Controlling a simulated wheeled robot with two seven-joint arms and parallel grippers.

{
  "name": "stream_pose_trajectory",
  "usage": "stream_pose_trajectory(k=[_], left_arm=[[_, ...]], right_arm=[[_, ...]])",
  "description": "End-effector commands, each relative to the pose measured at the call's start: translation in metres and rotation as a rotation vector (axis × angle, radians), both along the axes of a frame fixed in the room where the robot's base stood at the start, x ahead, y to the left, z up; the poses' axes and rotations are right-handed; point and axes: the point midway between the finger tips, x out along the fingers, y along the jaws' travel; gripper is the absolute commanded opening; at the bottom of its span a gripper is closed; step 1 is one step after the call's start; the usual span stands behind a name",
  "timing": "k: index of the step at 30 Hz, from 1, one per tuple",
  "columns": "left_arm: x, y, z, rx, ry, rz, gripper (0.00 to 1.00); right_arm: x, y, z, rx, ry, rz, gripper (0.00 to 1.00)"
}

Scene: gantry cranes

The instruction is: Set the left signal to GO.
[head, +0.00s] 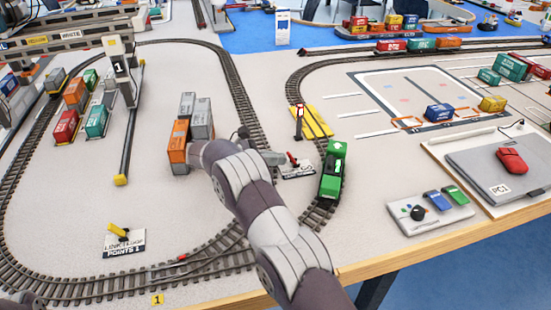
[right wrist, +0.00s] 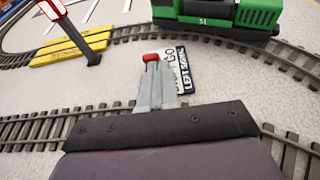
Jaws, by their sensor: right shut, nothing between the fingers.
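The left signal lever has a red knob (head: 292,159) on a small plate labelled LEFT SIGNAL (head: 298,172), beside the track. In the right wrist view, the red knob (right wrist: 151,57) shows at my fingertips and the plate (right wrist: 184,72) lies just right of them, with GO readable. My right gripper (head: 277,158) is shut and empty, its tips at the knob; I cannot tell if they touch. It also shows in the right wrist view (right wrist: 157,68). A signal post (head: 299,121) with a red head stands by yellow boards. My left gripper is not in view.
A green locomotive (head: 333,170) stands on the track right of the lever. Orange (head: 179,143) and grey containers (head: 202,118) stand left of my right gripper. A points lever (head: 122,238) is at the lower left.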

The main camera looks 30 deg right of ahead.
Motion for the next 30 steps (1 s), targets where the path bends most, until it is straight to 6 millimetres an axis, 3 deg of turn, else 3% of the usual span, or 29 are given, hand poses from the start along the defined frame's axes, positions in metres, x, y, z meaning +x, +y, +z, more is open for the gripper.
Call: stream_pose_trajectory(k=[20,30], left_arm=[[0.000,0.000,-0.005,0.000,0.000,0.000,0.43],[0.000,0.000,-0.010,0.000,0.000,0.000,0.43]], right_arm=[[-0.001,-0.004,0.006,0.102,-0.025,0.000,0.00],[-0.003,-0.013,0.015,0.260,-0.066,-0.003,0.00]])
